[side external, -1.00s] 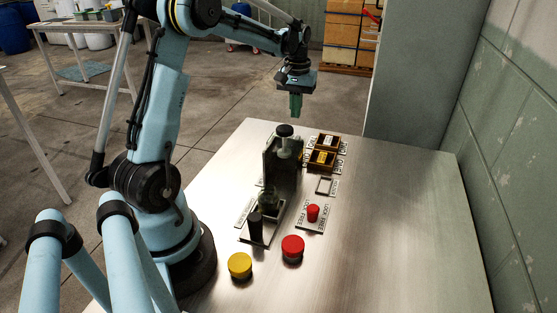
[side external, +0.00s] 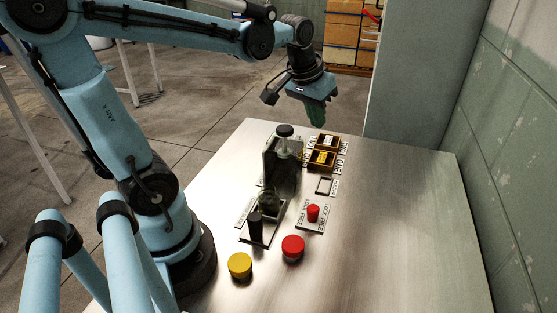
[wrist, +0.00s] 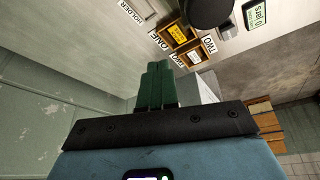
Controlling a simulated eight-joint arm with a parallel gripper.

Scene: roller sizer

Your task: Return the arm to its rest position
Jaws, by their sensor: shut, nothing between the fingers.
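My gripper (side external: 317,114) is in the upper middle of the side external view, above the far end of the metal table. Its green fingers are closed together with nothing between them, and the hand is tilted. In the wrist view the same shut fingers (wrist: 156,86) point up toward the labelled trays. My arm (side external: 150,20) is folded back with its elbow at the upper left. The gripper is apart from everything on the table.
The table (side external: 400,230) holds a roller device (side external: 284,165), two wooden trays (side external: 322,157), a small red knob (side external: 312,212), a red round piece (side external: 292,247) and a yellow one (side external: 240,265). A grey cabinet (side external: 420,70) stands behind. The table's right side is clear.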

